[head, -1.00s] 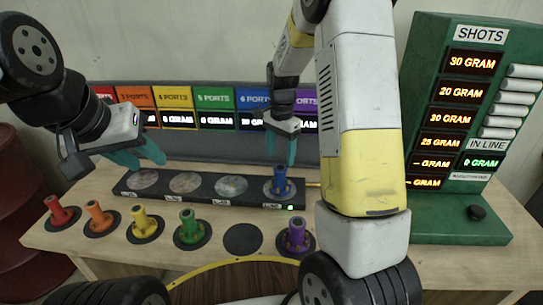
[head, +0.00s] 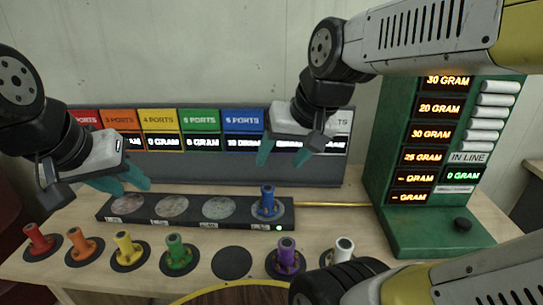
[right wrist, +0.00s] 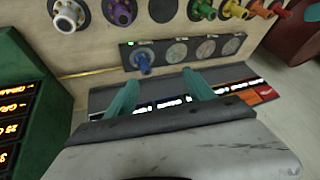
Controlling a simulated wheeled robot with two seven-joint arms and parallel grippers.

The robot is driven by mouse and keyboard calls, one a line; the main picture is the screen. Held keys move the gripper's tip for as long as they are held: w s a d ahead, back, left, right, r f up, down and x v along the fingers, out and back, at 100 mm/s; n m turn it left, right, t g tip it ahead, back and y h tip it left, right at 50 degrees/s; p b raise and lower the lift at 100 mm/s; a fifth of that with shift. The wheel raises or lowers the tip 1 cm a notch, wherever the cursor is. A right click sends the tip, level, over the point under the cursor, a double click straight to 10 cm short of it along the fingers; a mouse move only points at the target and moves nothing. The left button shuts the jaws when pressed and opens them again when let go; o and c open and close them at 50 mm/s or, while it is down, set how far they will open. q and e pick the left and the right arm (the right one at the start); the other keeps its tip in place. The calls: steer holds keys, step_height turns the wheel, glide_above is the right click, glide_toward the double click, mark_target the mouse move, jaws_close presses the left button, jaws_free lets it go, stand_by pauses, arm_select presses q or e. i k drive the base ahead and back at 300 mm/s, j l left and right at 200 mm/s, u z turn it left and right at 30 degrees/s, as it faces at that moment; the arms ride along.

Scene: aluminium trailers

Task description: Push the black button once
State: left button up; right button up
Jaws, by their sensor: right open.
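The black button (head: 463,224) is a small round knob on the base of the green SHOTS machine (head: 420,225) at the right of the head view. My right gripper (head: 287,150) is open and empty, above and behind the blue piece, well to the left of the button. Its teal fingers also show spread in the right wrist view (right wrist: 155,90), where the button is not in view. My left gripper (head: 128,183) has its teal fingers apart and empty, at the left end of the black tray.
A black tray (head: 150,220) holds a blue piece (head: 267,203) at its right end. Red, orange, yellow, green, purple and white (head: 342,252) pieces stand along the front. A coloured port display (head: 180,135) stands behind. Table space left of the machine is fairly clear.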

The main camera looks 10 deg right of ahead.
mark_target(463, 224)
steer(key=z, duration=1.85)
steer(key=i+l+u, duration=0.2)
steer(key=l, duration=0.15)
steer(key=i+l+u, duration=0.1)
steer(key=l+u, duration=0.15)
steer(key=l, duration=0.15)
steer(key=i+l+u, duration=0.2)
steer(key=l, duration=0.2)
steer(key=k+j, duration=0.05)
